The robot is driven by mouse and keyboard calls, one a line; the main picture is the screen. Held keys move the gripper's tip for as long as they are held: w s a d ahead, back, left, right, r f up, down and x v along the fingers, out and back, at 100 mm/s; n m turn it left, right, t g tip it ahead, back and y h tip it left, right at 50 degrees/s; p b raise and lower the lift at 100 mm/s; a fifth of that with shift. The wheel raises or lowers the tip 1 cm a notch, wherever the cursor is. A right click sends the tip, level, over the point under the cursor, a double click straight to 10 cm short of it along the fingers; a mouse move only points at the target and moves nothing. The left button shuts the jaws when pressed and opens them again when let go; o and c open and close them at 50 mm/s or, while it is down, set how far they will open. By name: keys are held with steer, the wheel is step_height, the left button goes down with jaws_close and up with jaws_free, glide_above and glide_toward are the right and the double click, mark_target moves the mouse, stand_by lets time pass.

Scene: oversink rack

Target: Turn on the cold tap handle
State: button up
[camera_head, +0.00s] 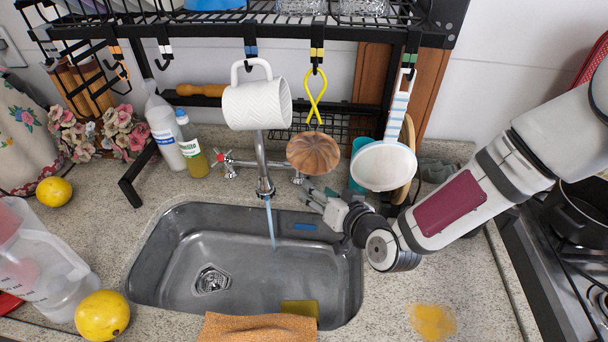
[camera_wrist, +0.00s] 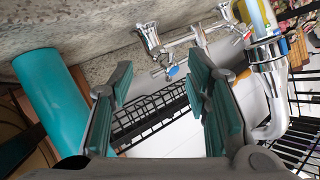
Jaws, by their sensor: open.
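The chrome tap (camera_head: 262,165) stands behind the sink, and a thin pale-blue streak hangs below its spout. The red-marked handle (camera_head: 226,163) is on its left. The blue-marked cold tap handle (camera_wrist: 172,71) shows in the wrist view, in the gap between my fingers and beyond their tips. In the head view it is mostly hidden near the wooden ladle and my gripper. My gripper (camera_head: 312,192) is open and empty, just right of the tap; its green-padded fingers (camera_wrist: 165,92) are spread apart in the wrist view. I cannot see contact with the handle.
A white mug (camera_head: 257,104), wooden ladle (camera_head: 313,152) and white pan (camera_head: 383,165) hang close above my gripper. A teal cup (camera_wrist: 52,100) stands beside my fingers. The steel sink (camera_head: 190,265) lies below, with a yellow sponge (camera_head: 299,309) at its front.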

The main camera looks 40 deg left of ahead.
steer(key=x, duration=0.2)
steer(key=r+x, duration=0.1)
steer(key=x, duration=0.4)
steer(key=shift+w+a+r, duration=0.2)
steer(key=shift+a+r, duration=0.05)
steer(key=shift+a, duration=0.15)
